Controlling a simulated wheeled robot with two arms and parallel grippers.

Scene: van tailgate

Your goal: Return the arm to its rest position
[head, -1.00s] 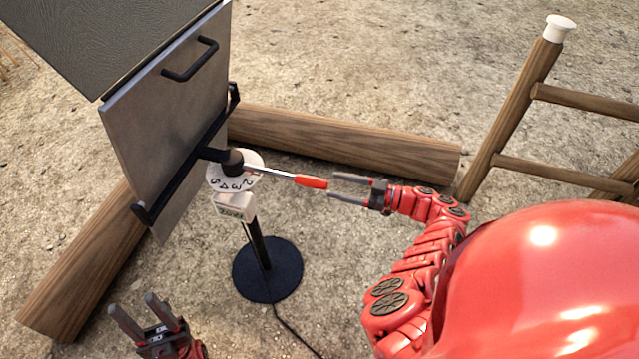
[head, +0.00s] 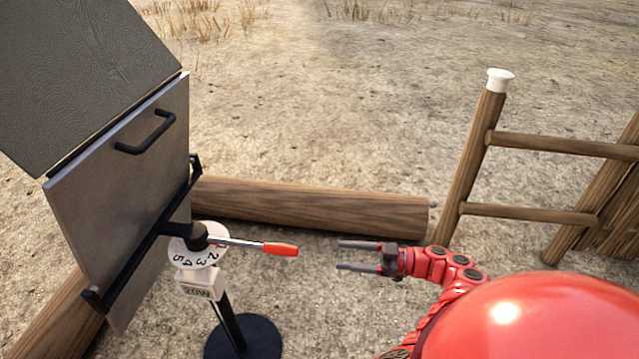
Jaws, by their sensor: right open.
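My right gripper (head: 358,255) is open and empty, with its fingers pointing left. My red right arm (head: 448,268) reaches in from the lower right. The gripper is apart from the red-tipped lever (head: 280,249), which lies to its left with a clear gap. The lever comes out of a black hub above a white numbered dial (head: 192,258). My left gripper is outside the view.
A grey panel (head: 120,185) with a black handle (head: 146,133) stands at the left. The dial's stand has a round black base (head: 243,338). A log (head: 310,205) lies behind. A wooden rail frame (head: 470,160) stands at the right. Open ground lies beyond.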

